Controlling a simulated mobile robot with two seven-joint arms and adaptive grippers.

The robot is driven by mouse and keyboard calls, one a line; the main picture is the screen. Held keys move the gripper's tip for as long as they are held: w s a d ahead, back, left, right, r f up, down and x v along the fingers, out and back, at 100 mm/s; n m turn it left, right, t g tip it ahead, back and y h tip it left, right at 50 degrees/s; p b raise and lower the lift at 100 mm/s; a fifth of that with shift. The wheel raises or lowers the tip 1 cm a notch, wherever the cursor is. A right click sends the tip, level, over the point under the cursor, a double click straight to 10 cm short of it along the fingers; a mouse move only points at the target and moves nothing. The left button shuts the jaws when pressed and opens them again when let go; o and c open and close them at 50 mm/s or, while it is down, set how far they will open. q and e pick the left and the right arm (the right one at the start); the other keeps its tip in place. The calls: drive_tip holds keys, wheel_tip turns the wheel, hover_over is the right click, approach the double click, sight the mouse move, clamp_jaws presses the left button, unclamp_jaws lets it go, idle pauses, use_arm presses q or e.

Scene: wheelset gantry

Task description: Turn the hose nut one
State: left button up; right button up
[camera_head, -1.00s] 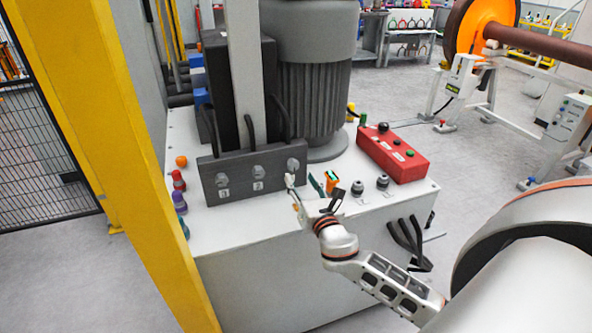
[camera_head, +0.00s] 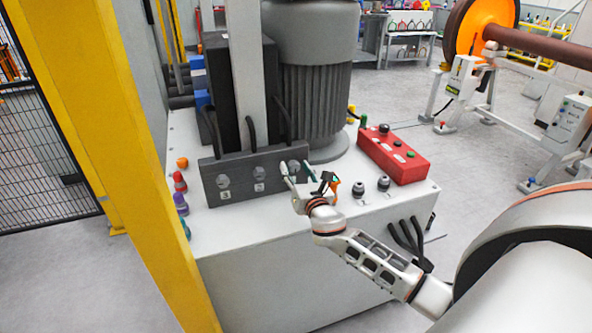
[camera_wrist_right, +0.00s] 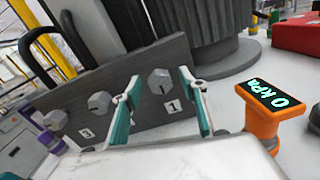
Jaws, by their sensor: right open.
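Hose nut one (camera_wrist_right: 159,82) is a grey hexagonal nut on the dark block (camera_head: 240,176), with a plate marked 1 (camera_wrist_right: 172,107) below it. In the head view it is the rightmost nut, partly behind my gripper. My right gripper (camera_head: 296,171) is open in front of it. In the right wrist view, the two teal-padded fingers (camera_wrist_right: 160,78) stand on either side of the nut, with visible gaps; I cannot tell the remaining depth to it. My left gripper is not in view.
Nut two (camera_wrist_right: 99,101) and nut three (camera_wrist_right: 54,120) sit to the left on the block. An orange gauge reading 0 kPa (camera_wrist_right: 262,122) stands close on the right. A red control box (camera_head: 393,154) and large motor (camera_head: 312,90) stand on the cabinet. A yellow post (camera_head: 110,140) rises at left.

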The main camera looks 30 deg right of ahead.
drive_tip(key=c, duration=1.1)
